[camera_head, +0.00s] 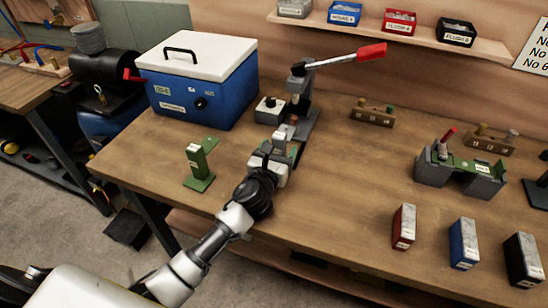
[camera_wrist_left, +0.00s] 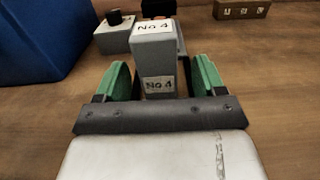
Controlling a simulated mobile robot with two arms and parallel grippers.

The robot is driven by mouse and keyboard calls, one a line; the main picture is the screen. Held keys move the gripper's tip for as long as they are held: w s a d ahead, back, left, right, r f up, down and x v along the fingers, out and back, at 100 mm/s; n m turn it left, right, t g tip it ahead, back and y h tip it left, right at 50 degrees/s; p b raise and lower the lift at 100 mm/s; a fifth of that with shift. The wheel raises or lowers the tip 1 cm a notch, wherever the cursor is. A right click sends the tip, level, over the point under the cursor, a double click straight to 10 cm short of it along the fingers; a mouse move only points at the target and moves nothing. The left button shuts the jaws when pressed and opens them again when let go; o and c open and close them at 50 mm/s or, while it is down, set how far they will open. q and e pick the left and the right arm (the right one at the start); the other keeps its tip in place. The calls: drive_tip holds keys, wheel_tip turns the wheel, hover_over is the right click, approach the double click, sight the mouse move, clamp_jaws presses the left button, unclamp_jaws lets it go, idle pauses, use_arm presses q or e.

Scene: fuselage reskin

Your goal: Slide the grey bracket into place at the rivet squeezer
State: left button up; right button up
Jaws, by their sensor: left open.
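The grey bracket (camera_wrist_left: 154,60), with white "No 4" labels, stands upright in the left wrist view. It sits between the two green fingertips of my left gripper (camera_wrist_left: 162,80), with a visible gap on each side. My left gripper (camera_head: 281,155) is open and at the bracket, in front of the rivet squeezer (camera_head: 299,85). The squeezer has a long lever with a red grip. In the head view my gripper partly hides the bracket and the squeezer's base, so I cannot tell how the bracket sits there. My right gripper is not in view.
A blue box (camera_head: 205,95) with a white lid stands behind left. A small grey box (camera_head: 269,110) is beside the squeezer. A green bracket (camera_head: 200,167) stands left of my gripper. A grey-green fixture (camera_head: 460,172) and red, blue and black blocks are at right.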

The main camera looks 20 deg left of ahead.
use_arm(q)
drive_tip(key=s, duration=0.5)
drive_tip(key=s+b, duration=0.1)
drive_tip(key=s, duration=0.4)
drive_tip(key=shift+s+a, duration=0.2)
drive_tip(key=shift+s, duration=0.1)
drive_tip(key=shift+s+r, duration=0.1)
drive_tip(key=shift+s, duration=0.65)
